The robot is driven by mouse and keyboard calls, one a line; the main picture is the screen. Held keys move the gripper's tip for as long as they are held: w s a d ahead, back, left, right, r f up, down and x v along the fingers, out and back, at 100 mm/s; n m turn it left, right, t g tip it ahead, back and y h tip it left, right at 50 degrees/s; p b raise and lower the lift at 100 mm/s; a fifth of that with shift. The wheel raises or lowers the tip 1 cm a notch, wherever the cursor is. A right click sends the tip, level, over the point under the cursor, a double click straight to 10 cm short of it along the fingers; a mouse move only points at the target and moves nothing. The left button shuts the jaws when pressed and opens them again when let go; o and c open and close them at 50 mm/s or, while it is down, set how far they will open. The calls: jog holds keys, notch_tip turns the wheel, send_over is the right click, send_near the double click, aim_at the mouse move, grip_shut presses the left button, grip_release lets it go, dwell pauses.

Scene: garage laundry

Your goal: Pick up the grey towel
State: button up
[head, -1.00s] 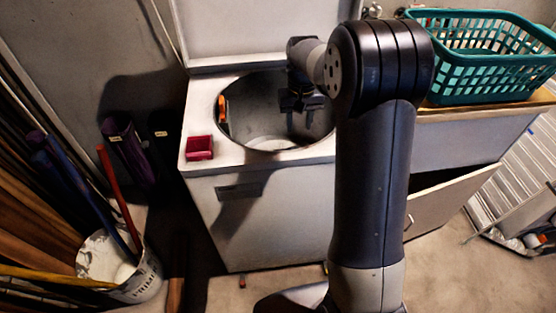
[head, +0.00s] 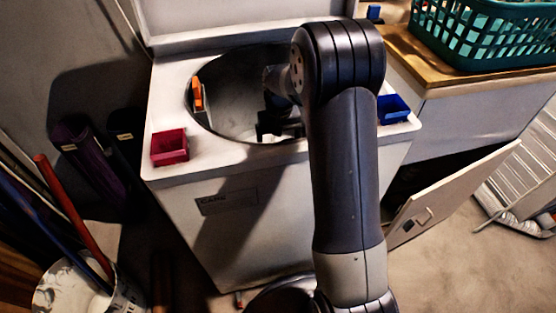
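The top-loading washer (head: 225,215) stands in front of me with its lid raised and its round opening showing. My gripper (head: 278,128) is a dark shape at the opening, by its front rim, partly hidden behind my own arm. Whether its fingers are apart or closed does not show. I see no grey towel in the head view. The drum is dim, and its right part is hidden by my arm. An orange object (head: 197,95) is at the left inner side of the opening.
A red box (head: 169,147) sits on the washer's front left corner, a blue box (head: 393,108) on its right side. A teal basket (head: 485,40) stands on the wooden counter (head: 425,65). A cabinet door (head: 450,198) hangs open at right. A bucket (head: 75,290) with poles stands lower left.

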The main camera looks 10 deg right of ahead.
jog(key=shift+f, duration=0.5)
jog(key=shift+r, duration=0.1)
jog(key=shift+c, duration=0.4)
jog(key=c, duration=1.5)
